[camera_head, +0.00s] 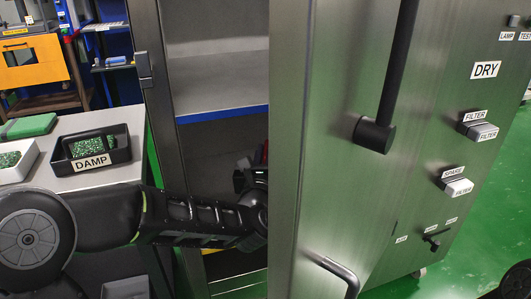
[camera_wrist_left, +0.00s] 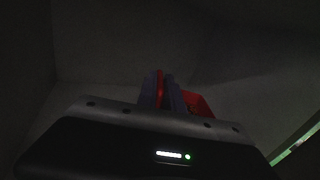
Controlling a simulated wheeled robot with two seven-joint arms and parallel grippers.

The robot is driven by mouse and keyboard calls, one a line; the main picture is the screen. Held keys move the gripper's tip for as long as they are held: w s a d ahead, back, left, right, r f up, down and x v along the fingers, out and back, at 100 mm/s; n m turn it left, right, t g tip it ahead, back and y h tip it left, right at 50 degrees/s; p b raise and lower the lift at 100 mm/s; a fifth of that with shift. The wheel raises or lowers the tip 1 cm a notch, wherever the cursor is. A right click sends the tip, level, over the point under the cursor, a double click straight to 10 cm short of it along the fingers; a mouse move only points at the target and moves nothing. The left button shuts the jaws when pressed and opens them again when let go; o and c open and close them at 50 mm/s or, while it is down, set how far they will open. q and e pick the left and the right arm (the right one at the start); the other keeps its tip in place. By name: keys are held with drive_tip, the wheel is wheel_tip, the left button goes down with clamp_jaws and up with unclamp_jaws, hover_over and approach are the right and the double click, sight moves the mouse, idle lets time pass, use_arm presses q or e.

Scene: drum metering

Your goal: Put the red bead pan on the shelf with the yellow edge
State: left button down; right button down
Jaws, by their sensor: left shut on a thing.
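My left arm reaches into the open steel cabinet. My left gripper (camera_head: 254,180) is inside it, below the blue-edged shelf, and partly hidden behind the open door. In the left wrist view the gripper (camera_wrist_left: 163,92) is shut on the red bead pan (camera_wrist_left: 197,104), whose red wall shows between and beside the fingers. That view is very dark, and the pan's contents are hidden. The shelf with the yellow edge (camera_head: 238,282) is low in the cabinet, below my forearm. I cannot tell whether the pan touches a surface. My right gripper is not in view.
The blue-edged shelf (camera_head: 222,115) is above the gripper. The steel door (camera_head: 335,120) marked DRY's neighbour stands open close on the right. A bench (camera_head: 125,115) at left holds a black DAMP tray (camera_head: 118,155) and a white tray (camera_head: 22,168) with green beads.

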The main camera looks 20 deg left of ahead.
use_arm(q)
drive_tip(key=shift+f+b, duration=1.45)
drive_tip(key=shift+f, duration=1.75)
drive_tip(key=shift+f+b, duration=0.55)
drive_tip(key=shift+b, duration=0.1)
drive_tip(key=c, duration=1.4)
unclamp_jaws()
drive_tip(key=shift+f, duration=0.1)
drive_tip(key=shift+s, duration=0.1)
drive_tip(key=s, duration=0.3)
drive_tip(key=s+d+p, duration=0.1)
drive_tip(key=s, duration=0.3)
drive_tip(key=shift+s+d+p, duration=0.2)
drive_tip(key=shift+s+p, duration=0.05)
drive_tip(key=shift+p, duration=0.05)
